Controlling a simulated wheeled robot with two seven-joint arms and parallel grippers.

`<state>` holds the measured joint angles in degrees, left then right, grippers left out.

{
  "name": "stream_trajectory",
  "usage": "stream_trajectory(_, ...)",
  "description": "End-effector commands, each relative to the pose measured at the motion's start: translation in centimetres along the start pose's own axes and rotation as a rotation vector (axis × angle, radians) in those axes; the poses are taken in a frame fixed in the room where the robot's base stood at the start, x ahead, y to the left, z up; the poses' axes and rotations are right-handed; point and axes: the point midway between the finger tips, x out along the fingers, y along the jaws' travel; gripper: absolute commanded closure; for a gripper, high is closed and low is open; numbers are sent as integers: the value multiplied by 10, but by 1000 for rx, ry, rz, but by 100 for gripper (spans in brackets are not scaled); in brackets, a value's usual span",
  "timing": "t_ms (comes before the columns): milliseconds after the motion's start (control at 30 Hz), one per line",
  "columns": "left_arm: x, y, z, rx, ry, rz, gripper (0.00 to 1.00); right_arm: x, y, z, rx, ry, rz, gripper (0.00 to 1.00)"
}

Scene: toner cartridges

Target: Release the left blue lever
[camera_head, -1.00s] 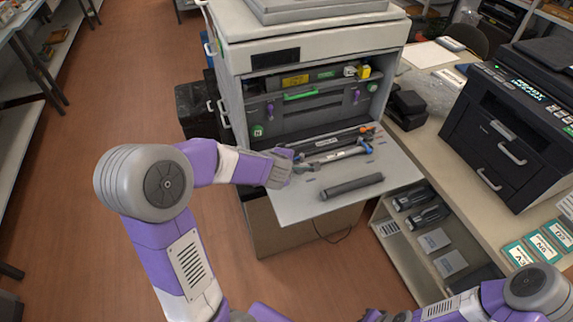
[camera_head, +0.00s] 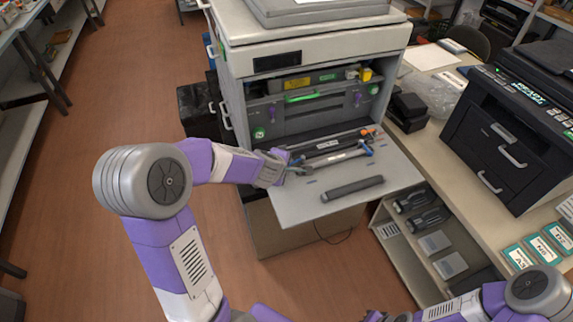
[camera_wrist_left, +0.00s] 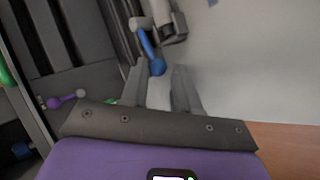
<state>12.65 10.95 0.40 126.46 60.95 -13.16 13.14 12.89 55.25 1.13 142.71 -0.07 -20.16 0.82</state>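The left blue lever (camera_wrist_left: 151,48) shows in the left wrist view at the end of a grey cartridge unit (camera_wrist_left: 165,22). In the head view this unit (camera_head: 333,157) lies on the machine's lowered door, with another blue lever (camera_head: 366,149) at its right end. My left gripper (camera_wrist_left: 158,72) is open. The rounded lower tip of the left lever lies at the gap between its fingertips; I cannot tell whether they touch. In the head view my left gripper (camera_head: 300,171) is at the unit's left end, partly hiding that lever.
The lowered door (camera_head: 300,205) carries a loose dark cylinder (camera_head: 352,188) in front of the unit. The open machine bay behind has a green handle (camera_head: 302,97) and purple knobs (camera_head: 357,100). A black printer (camera_head: 515,130) stands on the right counter.

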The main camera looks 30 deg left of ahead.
Motion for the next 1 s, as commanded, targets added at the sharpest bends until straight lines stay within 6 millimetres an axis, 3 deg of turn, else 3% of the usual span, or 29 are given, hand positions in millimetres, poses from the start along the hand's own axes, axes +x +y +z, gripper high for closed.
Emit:
stream_trajectory(33,0,0,0,0,0,0,62,0,0,0,0,0,0,100)
stream_trajectory(100,0,1,0,0,0,2,53,0,0,0,0,0,0,100)
stream_trajectory(433,-5,3,1,2,-2,6,53,-2,-1,0,0,0,0,100)
stream_trajectory(800,-64,5,1,1,-1,6,53,-32,-12,1,0,0,0,100)
stream_trajectory(1000,-77,2,1,1,-1,5,53,-37,-14,2,0,0,0,100)
